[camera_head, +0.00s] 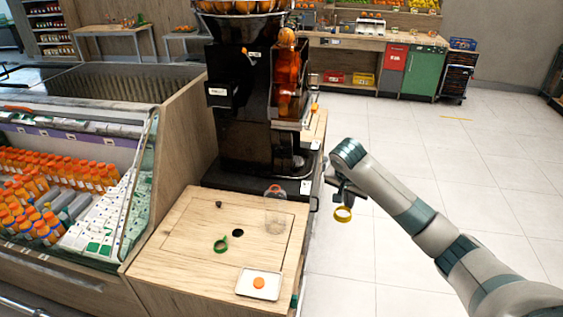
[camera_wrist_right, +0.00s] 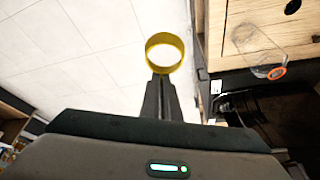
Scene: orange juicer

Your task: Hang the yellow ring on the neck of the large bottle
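The yellow ring (camera_head: 343,214) hangs in the air to the right of the wooden counter, over the floor. My right gripper (camera_head: 344,204) is shut on its edge. In the right wrist view the ring (camera_wrist_right: 165,52) sits at the tips of the closed fingers (camera_wrist_right: 160,80), its opening clear. The clear bottle (camera_head: 275,220) stands on the counter near the juicer, left of the ring and apart from it. An orange-red band is at its neck. The bottle also shows at the right of the wrist view (camera_wrist_right: 256,48). My left gripper is out of view.
A green ring (camera_head: 221,245) lies on the counter (camera_head: 185,240) near a dark hole (camera_head: 238,233). A white tray (camera_head: 244,289) holds an orange disc (camera_head: 259,283). The black juicer (camera_head: 240,120) stands behind the bottle. Open floor (camera_head: 390,250) is to the right.

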